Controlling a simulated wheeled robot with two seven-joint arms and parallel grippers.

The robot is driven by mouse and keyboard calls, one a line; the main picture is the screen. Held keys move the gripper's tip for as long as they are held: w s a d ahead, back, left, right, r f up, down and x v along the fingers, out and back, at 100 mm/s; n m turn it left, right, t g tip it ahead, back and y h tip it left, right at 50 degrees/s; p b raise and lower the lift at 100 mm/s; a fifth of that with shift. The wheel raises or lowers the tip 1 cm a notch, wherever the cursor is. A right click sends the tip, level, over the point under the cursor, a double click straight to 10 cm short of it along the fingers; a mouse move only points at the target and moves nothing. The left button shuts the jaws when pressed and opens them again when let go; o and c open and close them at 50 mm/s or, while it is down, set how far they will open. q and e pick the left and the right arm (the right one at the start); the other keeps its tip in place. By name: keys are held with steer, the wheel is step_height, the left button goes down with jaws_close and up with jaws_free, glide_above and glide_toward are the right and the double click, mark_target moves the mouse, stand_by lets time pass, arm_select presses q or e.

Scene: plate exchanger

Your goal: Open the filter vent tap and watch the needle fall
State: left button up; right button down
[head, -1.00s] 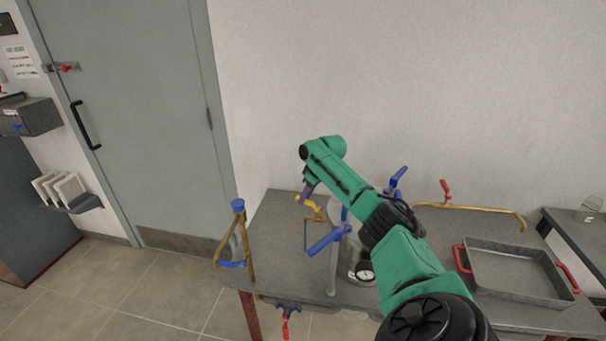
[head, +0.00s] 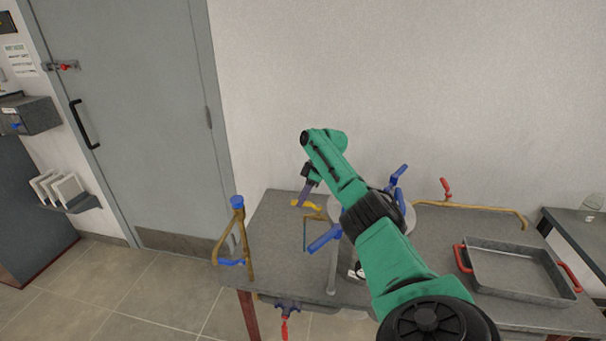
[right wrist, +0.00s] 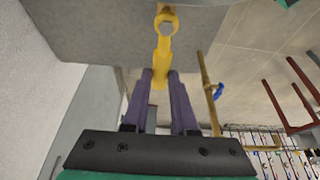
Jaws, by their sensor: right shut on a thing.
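The yellow vent tap (head: 311,206) sits on a thin brass pipe beside the grey filter vessel (head: 408,217). My right gripper (head: 302,199) is at the tap. In the right wrist view, the purple fingers (right wrist: 160,80) are closed around the near end of the yellow tap lever (right wrist: 163,56). The pressure gauge (head: 358,272) at the front of the vessel is mostly hidden behind my right arm, and its needle cannot be read. My left gripper is not in view.
Blue handles (head: 324,239) stick out around the vessel. A grey tray with red handles (head: 515,285) lies on the right. A red-handled tap (head: 446,188) stands behind.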

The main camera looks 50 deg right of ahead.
steer(key=c, duration=1)
jaws_free()
steer(key=shift+a, duration=0.1)
steer(key=b+v, duration=0.1)
steer(key=v, duration=1.3)
steer(key=shift+r, duration=0.3)
steer(key=shift+f, duration=0.1)
